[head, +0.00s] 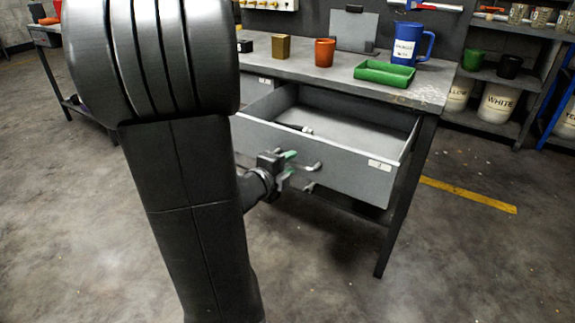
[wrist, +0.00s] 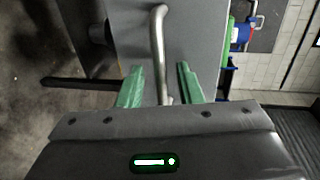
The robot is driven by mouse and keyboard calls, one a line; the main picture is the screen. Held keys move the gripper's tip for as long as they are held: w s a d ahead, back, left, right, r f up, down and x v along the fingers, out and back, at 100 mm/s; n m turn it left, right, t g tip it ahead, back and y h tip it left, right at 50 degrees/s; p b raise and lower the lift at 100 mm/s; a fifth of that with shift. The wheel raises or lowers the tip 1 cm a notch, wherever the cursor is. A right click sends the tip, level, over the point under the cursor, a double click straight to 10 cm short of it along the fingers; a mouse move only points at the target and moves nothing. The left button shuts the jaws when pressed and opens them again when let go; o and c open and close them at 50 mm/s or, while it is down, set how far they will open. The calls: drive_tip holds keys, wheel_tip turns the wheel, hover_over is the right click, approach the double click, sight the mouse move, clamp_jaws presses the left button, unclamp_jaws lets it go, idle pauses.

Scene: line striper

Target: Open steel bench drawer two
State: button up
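The steel bench drawer (head: 340,170) stands pulled out from under the bench top, with its inside showing. A small label (head: 380,165) sits at the right of its front; its mark is too small to read surely. The bar handle (head: 314,167) is on the drawer front and shows in the wrist view (wrist: 158,40). My gripper (head: 289,164) is at the handle. In the wrist view its green fingers (wrist: 159,70) are apart, with the handle's lower end between them and a gap on both sides. My arm hides the drawer's left part.
A dark tool (head: 295,127) lies in the drawer. The bench top (head: 290,62) holds an orange cup (head: 325,52), a brass block (head: 281,47), a green tray (head: 384,73) and a blue mug (head: 409,45). A bench leg (head: 400,215) stands right of the drawer. The floor in front is clear.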

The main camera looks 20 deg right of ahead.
drive_tip(key=shift+a, duration=0.1)
drive_tip(key=p+v, duration=0.3)
drive_tip(key=v, duration=1)
drive_tip(key=shift+s+a, duration=0.15)
drive_tip(key=shift+s, duration=0.2)
drive_tip(key=shift+w, duration=0.1)
drive_tip(key=shift+b+x, duration=1.5)
drive_tip(key=shift+x, duration=5.35)
